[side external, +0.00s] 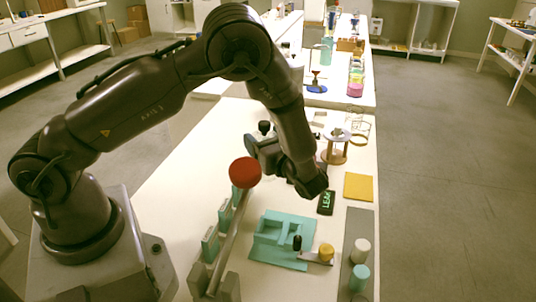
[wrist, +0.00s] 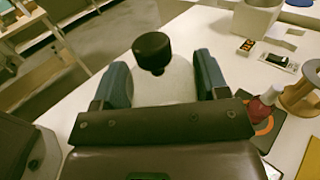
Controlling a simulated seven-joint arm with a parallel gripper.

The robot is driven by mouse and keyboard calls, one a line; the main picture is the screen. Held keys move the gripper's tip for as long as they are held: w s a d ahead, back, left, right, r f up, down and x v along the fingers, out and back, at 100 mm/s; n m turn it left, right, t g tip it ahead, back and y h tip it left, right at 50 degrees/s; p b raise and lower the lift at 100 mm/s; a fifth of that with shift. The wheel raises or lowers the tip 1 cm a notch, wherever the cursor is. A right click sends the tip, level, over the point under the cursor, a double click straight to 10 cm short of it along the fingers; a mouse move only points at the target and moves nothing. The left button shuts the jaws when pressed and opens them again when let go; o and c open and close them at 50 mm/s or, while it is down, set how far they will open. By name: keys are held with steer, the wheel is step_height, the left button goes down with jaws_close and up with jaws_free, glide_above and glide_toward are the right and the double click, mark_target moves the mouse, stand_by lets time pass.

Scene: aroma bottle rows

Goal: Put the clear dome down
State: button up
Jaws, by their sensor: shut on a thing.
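The clear dome (wrist: 172,88) is a pale, see-through shape with a black knob (wrist: 151,48) on top. In the wrist view it sits between the two blue fingers of my gripper (wrist: 163,82), which is shut on it. In the side view my gripper (side external: 266,150) is over the white table, left of the wooden stand, and a black knob (side external: 264,127) shows just above it. The dome's lower edge is hidden, so I cannot tell whether it touches the table.
A red ball (side external: 244,172), teal tray (side external: 283,233), dark sign (side external: 326,203) and yellow square (side external: 358,187) lie nearer the front. White tabletop (wrist: 205,24) is bare beyond the dome.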

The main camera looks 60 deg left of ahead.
steer(key=s+n+g+h, duration=0.8)
steer(key=s+n+g, duration=0.3)
steer(key=s+g, duration=0.6)
steer(key=s+d+n+h, duration=0.55)
steer(key=n+h, duration=0.35)
steer(key=h, duration=0.4)
steer(key=w+d+r+n+t+h, duration=0.1)
steer(key=w+d+n+t+h, duration=0.2)
steer(key=w+n+t+h, duration=0.4)
steer(key=w+d+r+n+t+h, duration=0.2)
steer(key=w+d+n+t+h, duration=0.2)
steer(key=w+n+t+h, duration=0.3)
steer(key=w+a+r+n+t+y, duration=0.1)
steer(key=w+a+n+t+y, duration=0.1)
steer(key=w+a+n+t, duration=0.75)
steer(key=w+a+n+t+y, duration=0.3)
steer(key=a+n+t+y, duration=0.85)
steer(key=a+y, duration=0.35)
steer(key=w+a+f+m, duration=0.1)
steer(key=w+a+f, duration=0.5)
steer(key=w+f, duration=0.6)
steer(key=shift+a+f, duration=0.15)
steer(key=shift+f, duration=0.25)
